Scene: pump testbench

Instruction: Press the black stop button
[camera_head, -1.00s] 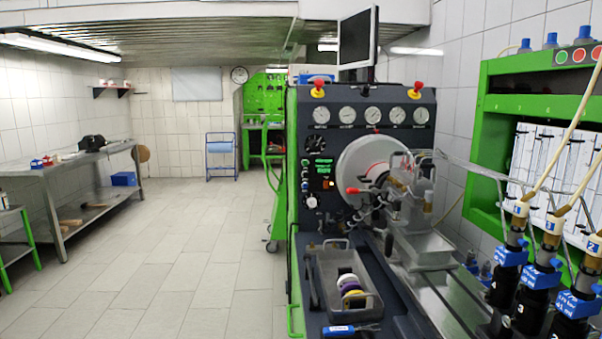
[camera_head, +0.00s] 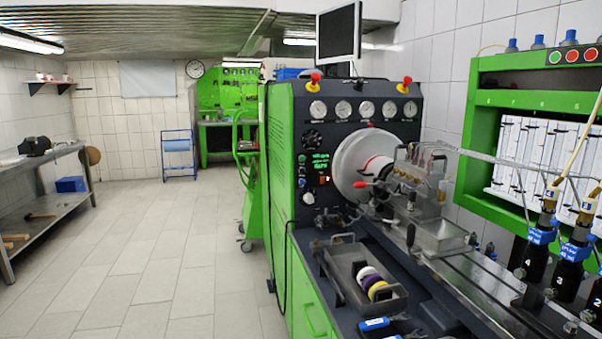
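The pump testbench (camera_head: 277,215) stands right of centre, with its dark control panel (camera_head: 340,140) facing me. A column of small buttons (camera_head: 302,170) sits at the panel's left edge, beside a small green-lit display (camera_head: 320,160). The buttons are too small to tell which one is the black stop button. A pale round knob (camera_head: 308,198) is below them. Two red mushroom-shaped knobs on yellow bases, one on the left (camera_head: 315,80) and one on the right (camera_head: 405,83), sit on top of the panel. Neither of my grippers is in view.
A grey tray (camera_head: 340,272) with coloured rings lies on the bench ledge, with blue-handled tools (camera_head: 375,323) in front. A green cabinet (camera_head: 478,130) on the right carries one green and two red round buttons. The tiled floor (camera_head: 150,270) left of the bench is clear.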

